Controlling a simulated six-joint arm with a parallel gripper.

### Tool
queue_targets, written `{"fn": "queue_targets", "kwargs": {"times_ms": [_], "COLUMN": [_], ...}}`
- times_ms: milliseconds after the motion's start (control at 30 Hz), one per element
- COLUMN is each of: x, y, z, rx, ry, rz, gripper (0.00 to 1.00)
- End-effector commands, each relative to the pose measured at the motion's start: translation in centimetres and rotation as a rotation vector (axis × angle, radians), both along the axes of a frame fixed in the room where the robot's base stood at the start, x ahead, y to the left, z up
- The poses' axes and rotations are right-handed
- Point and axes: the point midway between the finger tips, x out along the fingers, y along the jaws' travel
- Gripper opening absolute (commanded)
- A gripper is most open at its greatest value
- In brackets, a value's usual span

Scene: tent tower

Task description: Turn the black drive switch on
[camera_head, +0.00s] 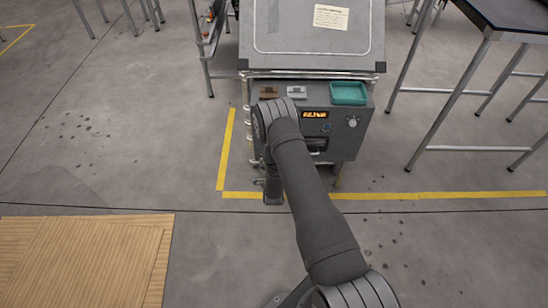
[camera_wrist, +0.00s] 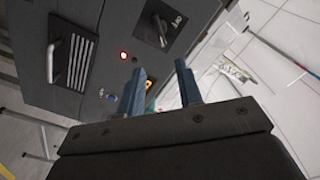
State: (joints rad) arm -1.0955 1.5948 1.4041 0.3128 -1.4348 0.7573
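In the wrist view, a black plate (camera_wrist: 172,22) with a small lever (camera_wrist: 161,36) is on the grey cabinet face near the top; it looks like the drive switch. Small pale lettering beside it is too small to read, and I cannot tell the lever's position. My gripper (camera_wrist: 159,70) is open and empty, its two blue-grey fingers apart below the plate and not touching it. In the head view, my arm covers the left part of the cabinet front (camera_head: 350,145), and I cannot make out the fingers or the switch there.
The cabinet carries a red light (camera_wrist: 124,55), a vent (camera_wrist: 82,62), a handle (camera_wrist: 52,60), an orange display (camera_head: 315,114) and a pale knob (camera_head: 351,123). A teal tray (camera_head: 348,101) sits on its top. A metal-legged table (camera_head: 520,15) stands right. Open floor surrounds the cabinet front.

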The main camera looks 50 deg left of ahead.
Motion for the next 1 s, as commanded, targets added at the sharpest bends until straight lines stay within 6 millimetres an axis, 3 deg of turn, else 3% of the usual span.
{"fn": "queue_targets", "kwargs": {"times_ms": [100, 300, 1000], "x": [-1.4, -2.3, -2.0], "y": [-1.3, -2.3, -2.0], "z": [0.0, 0.0, 0.0], "rx": [-0.002, 0.000, 0.000], "ry": [0.001, 0.000, 0.000], "rz": [0.001, -0.001, -0.001], "gripper": [0.33, 0.33, 0.33]}}
